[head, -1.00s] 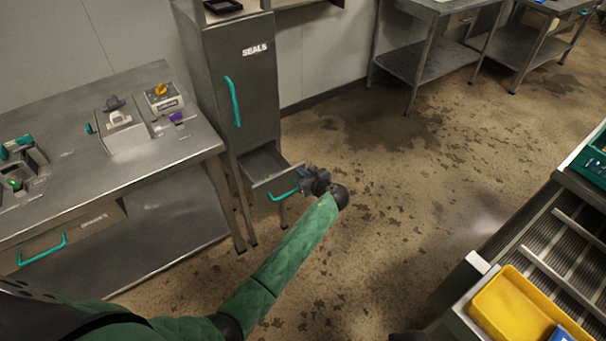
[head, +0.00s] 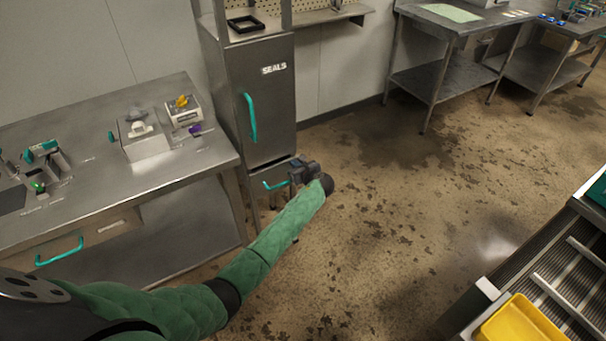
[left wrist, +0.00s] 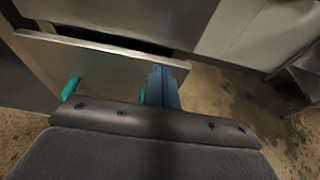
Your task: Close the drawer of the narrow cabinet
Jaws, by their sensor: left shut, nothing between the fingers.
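The narrow cabinet (head: 262,105) is grey, labelled SEALS, with a teal handle on its upper door. Its drawer (head: 262,176) sits low, below the door, with a teal bar handle (head: 273,185). My left gripper (head: 293,170) is shut and empty at the right part of the drawer front. Its blue fingers (left wrist: 163,82) appear against the front, beside the handle; exact contact is hidden. My right gripper is not in view.
A steel bench (head: 200,172) with small devices stands left of the cabinet; it has its own teal-handled drawer (head: 60,252). A conveyor with a yellow tray (head: 520,322) is at the lower right. The floor between is clear.

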